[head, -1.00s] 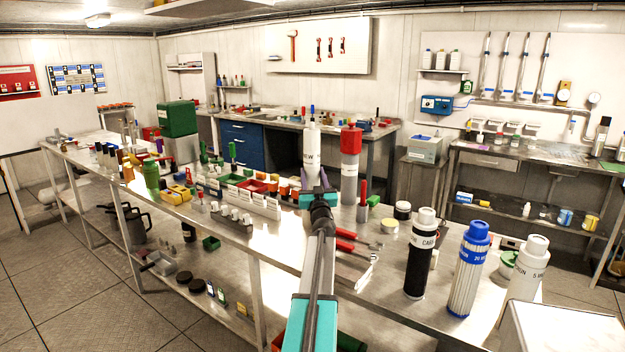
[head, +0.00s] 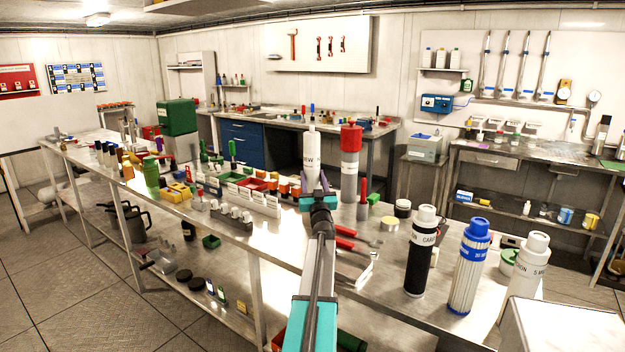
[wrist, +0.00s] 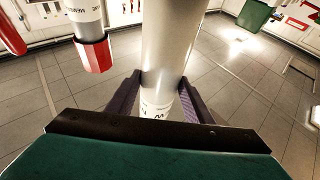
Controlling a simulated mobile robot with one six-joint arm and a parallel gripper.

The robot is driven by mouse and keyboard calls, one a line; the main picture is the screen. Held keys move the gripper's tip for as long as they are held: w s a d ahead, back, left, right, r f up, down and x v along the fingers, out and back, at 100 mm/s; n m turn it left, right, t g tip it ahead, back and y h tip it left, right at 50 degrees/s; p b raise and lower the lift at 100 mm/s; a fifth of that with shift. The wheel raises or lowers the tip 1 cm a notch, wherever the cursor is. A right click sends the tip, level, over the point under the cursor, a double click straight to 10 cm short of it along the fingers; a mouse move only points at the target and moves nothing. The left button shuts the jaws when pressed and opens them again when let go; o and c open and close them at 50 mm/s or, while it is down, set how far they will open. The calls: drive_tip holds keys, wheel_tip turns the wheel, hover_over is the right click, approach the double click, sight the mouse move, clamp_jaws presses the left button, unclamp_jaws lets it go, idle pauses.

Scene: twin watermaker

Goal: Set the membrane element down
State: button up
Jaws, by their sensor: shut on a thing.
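In the wrist view the white cylinder (wrist: 168,45) stands between my two dark fingers (wrist: 160,98). The gripper hides its lower end in the head view, so I cannot tell whether it touches the bench.
A grey cylinder with a red cap (head: 350,160) stands close to the right. The steel bench (head: 385,292) holds red-handled tools (head: 347,240), a rack (head: 245,196) to the left, and black (head: 420,255), blue-capped (head: 468,270) and white (head: 525,275) cartridges at right.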

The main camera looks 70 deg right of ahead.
drive_tip(key=o, duration=1.6)
drive_tip(key=shift+r+p, duration=0.5)
drive_tip(key=shift+r, duration=0.2)
drive_tip(key=b+v, duration=0.1)
drive_tip(key=v, duration=0.6)
drive_tip(key=shift+a+f, duration=0.2)
drive_tip(key=shift+f, duration=0.1)
drive_tip(key=shift+s, duration=0.15)
drive_tip(key=shift+r, duration=0.15)
